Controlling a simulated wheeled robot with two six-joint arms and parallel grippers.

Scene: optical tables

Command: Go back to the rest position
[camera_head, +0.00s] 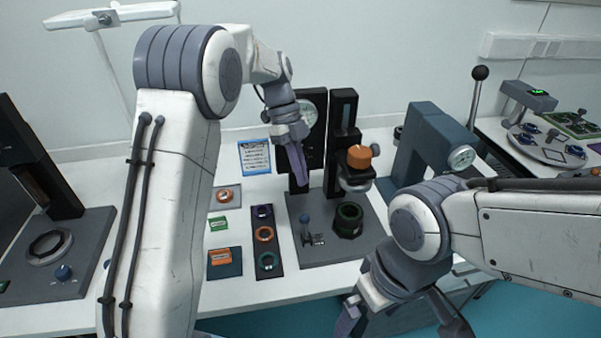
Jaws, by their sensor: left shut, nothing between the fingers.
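My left gripper (299,166) is raised over the white table, its closed fingers pointing down in front of the black instrument's column. Nothing shows between its fingers. My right gripper (395,318) is low at the bottom right, in front of the table's front edge. Its two fingers are spread apart with nothing seen between them. My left arm hides part of the table's left half, and my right arm hides part of its right side.
A black instrument with an orange knob (359,157) stands on a grey base (318,249). A dark tray (265,267) with several rings lies left of it. A blue-grey press (427,140) stands at right, a black machine (52,237) at left. Teal floor shows in front.

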